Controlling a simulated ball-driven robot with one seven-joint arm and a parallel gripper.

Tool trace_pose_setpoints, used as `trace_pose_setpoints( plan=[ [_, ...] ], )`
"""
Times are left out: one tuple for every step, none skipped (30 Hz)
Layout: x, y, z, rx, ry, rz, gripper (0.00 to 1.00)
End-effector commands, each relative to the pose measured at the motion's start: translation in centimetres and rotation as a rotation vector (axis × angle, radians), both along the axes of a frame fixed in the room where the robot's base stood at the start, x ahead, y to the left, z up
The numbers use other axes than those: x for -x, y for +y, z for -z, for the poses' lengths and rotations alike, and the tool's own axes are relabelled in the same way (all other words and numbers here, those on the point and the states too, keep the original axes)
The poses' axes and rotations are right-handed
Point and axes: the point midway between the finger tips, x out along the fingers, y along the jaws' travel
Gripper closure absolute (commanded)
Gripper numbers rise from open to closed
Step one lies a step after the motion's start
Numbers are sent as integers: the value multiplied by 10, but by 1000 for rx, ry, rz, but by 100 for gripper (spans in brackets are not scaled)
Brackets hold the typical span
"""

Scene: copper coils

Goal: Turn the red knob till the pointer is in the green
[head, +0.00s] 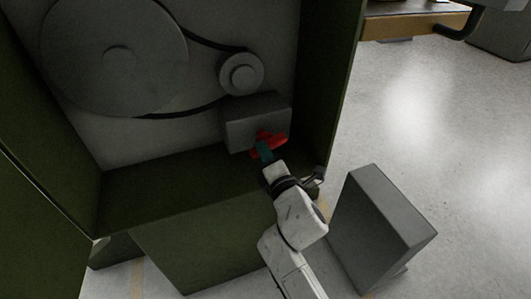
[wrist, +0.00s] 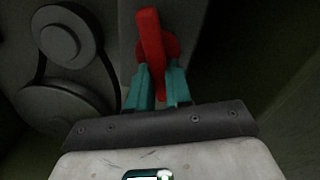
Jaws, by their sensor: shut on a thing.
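The red knob (head: 270,144) is on the front of a grey box (head: 240,125) inside the open green cabinet. My gripper (head: 264,151) is at the knob, its teal fingers against it. In the wrist view the red knob (wrist: 150,45) has a long raised bar over a round base. The two teal fingers of my gripper (wrist: 162,88) are shut on the lower part of this bar, one on each side. The bar stands nearly upright in that view, leaning slightly. I can make out no pointer or green zone in either view.
A large wheel (head: 118,55) and a small pulley (head: 241,74), joined by a dark belt, are left of and above the box. The cabinet's right wall (head: 325,90) stands close to my arm. A grey block (head: 380,235) is on the floor at right.

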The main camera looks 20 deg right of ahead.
Motion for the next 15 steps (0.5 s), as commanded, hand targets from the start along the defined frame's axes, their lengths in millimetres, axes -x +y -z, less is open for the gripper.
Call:
trace_pose_setpoints(
  plan=[
    [-1,0,0,-20,0,1,100],
    [-1,0,0,-36,0,1,100],
    [-1,0,-1,-58,0,1,100],
    [-1,0,-1,-78,0,1,100],
    [-1,0,-1,-97,0,1,100],
    [-1,0,-2,-127,0,1,100],
    [-1,0,-2,-152,-1,2,100],
    [-1,0,-2,-176,-1,2,100],
    [-1,0,-3,-210,-1,2,100],
    [-1,0,-3,-238,-1,2,100],
    [-1,0,-4,-266,-1,2,100],
    [-1,1,-4,-304,-1,1,100],
    [-1,0,-5,-333,-1,1,100],
    [-1,0,-5,-362,0,1,100],
    [-1,0,-6,-400,0,2,100]
  ],
)
